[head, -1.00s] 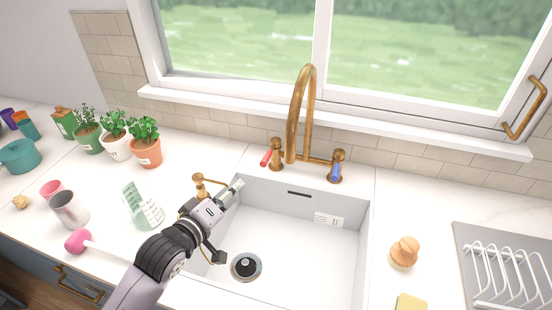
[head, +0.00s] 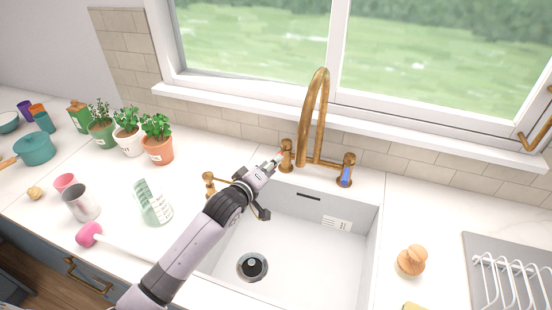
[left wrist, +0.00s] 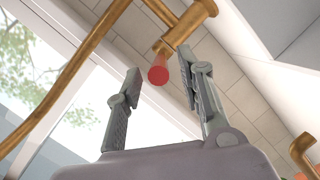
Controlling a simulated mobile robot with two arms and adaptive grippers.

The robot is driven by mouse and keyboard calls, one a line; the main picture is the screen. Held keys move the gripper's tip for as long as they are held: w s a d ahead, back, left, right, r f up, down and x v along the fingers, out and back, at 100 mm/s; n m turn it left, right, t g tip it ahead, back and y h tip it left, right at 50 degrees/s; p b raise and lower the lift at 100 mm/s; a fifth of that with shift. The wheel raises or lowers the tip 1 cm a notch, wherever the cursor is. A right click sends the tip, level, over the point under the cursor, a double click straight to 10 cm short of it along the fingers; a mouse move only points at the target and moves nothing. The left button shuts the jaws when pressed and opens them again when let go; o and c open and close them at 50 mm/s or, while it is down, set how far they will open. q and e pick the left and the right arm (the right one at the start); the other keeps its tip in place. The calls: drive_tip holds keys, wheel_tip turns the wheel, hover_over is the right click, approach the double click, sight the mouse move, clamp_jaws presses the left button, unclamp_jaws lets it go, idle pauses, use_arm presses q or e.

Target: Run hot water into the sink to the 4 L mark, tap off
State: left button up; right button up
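The brass tap (head: 314,115) arches over the white sink (head: 310,255). Its hot valve (head: 287,152) is on the left; the red lever (left wrist: 158,75) shows end-on in the left wrist view. The blue cold lever (head: 345,175) is on the right. My left gripper (head: 277,160) is at the hot valve and hides the lever in the head view. In the left wrist view its fingers (left wrist: 160,76) are open, with the lever between them; contact is unclear. No stream or water shows. A dark plug (head: 252,264) sits at the drain. A marked label (head: 336,224) is on the back wall.
A brass dispenser (head: 209,183) stands left of the sink, close to my left arm. A wooden brush (head: 412,261) and dish rack (head: 510,280) are right.

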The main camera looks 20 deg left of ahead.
sight(281, 154)
use_arm(q)
drive_tip(key=shift+x, duration=1.6)
drive_tip(key=shift+c, duration=0.4)
clamp_jaws()
